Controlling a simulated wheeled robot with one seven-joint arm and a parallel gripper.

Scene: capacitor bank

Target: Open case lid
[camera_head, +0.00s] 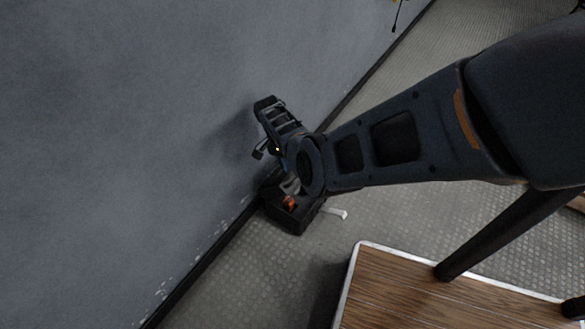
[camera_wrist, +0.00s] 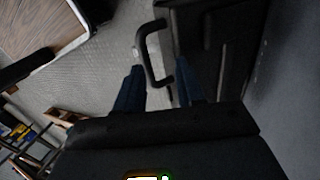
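The black case (camera_head: 291,219) sits on the floor against the grey wall in the head view, partly hidden under my arm. A small orange part shows on or in it; I cannot tell whether the lid is open. In the wrist view the dark case (camera_wrist: 212,45) fills the upper right, with a black bar handle (camera_wrist: 147,48) on its left side. My gripper (camera_wrist: 160,82) is open, one blue finger on each side of the handle's near end. I cannot tell whether the fingers touch it. In the head view the fingertips are mostly hidden.
A wood-topped surface with a pale edge (camera_head: 400,290) stands at the lower right of the head view. A small white item (camera_head: 337,213) is beside the case. The wall (camera_head: 120,120) is close on the left. Patterned floor (camera_head: 240,285) in front is clear.

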